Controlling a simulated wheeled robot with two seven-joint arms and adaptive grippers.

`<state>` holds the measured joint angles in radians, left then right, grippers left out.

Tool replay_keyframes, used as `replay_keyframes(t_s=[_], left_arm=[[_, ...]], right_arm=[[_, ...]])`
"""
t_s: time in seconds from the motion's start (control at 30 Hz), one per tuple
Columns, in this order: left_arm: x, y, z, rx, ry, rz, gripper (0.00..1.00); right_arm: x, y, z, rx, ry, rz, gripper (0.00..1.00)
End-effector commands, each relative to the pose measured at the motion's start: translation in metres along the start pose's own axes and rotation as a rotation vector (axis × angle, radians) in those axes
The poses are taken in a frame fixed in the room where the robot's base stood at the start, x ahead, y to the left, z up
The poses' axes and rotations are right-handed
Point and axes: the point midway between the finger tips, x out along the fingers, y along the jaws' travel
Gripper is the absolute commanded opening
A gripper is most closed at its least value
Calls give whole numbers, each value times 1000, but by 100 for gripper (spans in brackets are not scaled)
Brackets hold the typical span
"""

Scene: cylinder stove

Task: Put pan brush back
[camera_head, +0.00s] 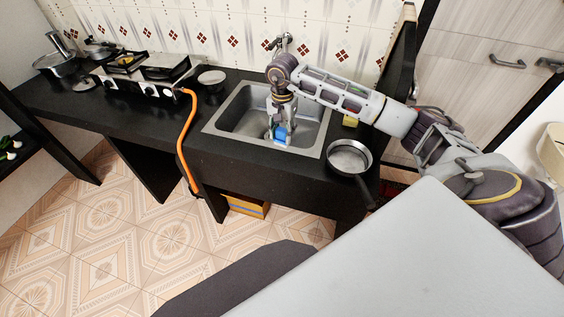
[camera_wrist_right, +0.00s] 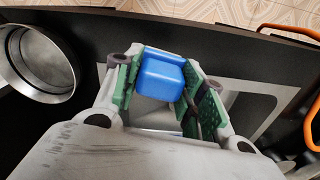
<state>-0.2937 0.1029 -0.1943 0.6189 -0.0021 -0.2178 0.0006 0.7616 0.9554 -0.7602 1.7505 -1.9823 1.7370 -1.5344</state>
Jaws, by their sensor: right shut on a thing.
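A blue block-like thing (camera_head: 281,134), which I take to be the pan brush, is held over the front part of the sink (camera_head: 222,124). It also shows in the right wrist view (camera_wrist_right: 163,78) between the green-padded fingers. My right gripper (camera_head: 277,131) is shut on it and points down. The underside of the brush is hidden, and I cannot tell whether it touches the sink. My left gripper is in neither view.
A frying pan (camera_head: 348,157) lies on the black counter (camera_head: 255,163) right of the sink, with its handle over the front edge. A yellow sponge (camera_head: 350,121) lies behind it. A faucet (camera_head: 284,41) stands behind the sink. A small bowl (camera_head: 211,78) and gas stove (camera_head: 150,82) are left.

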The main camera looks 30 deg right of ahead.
Motion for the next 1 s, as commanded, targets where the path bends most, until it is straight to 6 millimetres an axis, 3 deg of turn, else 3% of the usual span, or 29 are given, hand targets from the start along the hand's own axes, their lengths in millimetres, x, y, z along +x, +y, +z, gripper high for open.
replay_keyframes(t_s=[0.3, 0.77, 1.0], left_arm=[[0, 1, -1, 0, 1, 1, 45], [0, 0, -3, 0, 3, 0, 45], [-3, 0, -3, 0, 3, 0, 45]], right_arm=[[0, 2, 0, -147, 0, 0, 18], [1, 2, 0, -168, 0, 0, 18], [17, 3, 0, -167, -3, 2, 18]])
